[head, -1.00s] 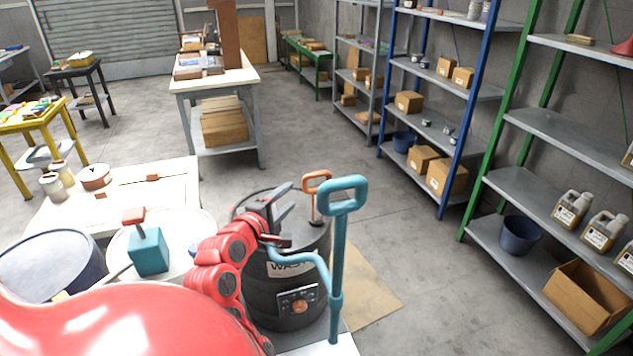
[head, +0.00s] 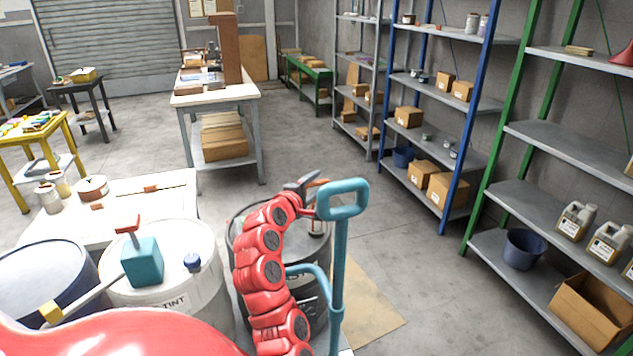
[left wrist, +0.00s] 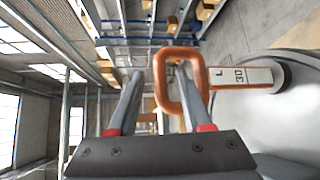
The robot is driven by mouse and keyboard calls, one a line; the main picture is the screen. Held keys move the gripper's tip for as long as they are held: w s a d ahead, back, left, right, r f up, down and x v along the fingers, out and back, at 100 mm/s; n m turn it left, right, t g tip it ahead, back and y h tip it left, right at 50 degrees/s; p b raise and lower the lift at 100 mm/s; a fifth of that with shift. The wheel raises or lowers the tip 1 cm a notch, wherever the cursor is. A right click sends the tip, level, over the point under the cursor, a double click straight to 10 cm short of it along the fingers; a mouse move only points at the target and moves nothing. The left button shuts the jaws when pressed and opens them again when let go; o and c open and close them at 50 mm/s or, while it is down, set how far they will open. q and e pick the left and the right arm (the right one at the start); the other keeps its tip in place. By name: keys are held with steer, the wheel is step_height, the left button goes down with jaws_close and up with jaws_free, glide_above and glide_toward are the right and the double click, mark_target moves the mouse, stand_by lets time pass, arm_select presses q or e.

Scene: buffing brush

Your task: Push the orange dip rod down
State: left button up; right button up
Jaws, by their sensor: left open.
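The orange dip rod has a loop handle (left wrist: 162,82) and a pale scale marked "L 30" (left wrist: 240,77). It rises from the dark drum (head: 240,236); the head view shows only a little of the handle behind my gripper. My left gripper (head: 305,188) is open at the handle. In the left wrist view its fingers (left wrist: 158,72) stand to either side of the loop's near bar, and the right finger overlaps the loop's opening. I cannot tell whether they touch. My right gripper is not in view.
A teal pump handle (head: 342,200) stands just right of my gripper. A white drum (head: 172,285) with a teal block (head: 143,262) is to the left, beside a blue drum (head: 40,275). Shelves (head: 515,190) line the right wall.

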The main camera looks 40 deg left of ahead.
arm_select(q)
steer(key=shift+w+a+f, duration=0.1)
steer(key=shift+w+a, duration=0.15)
steer(key=shift+w, duration=0.35)
steer(key=shift+c, duration=0.3)
jaws_close()
stand_by(0.8)
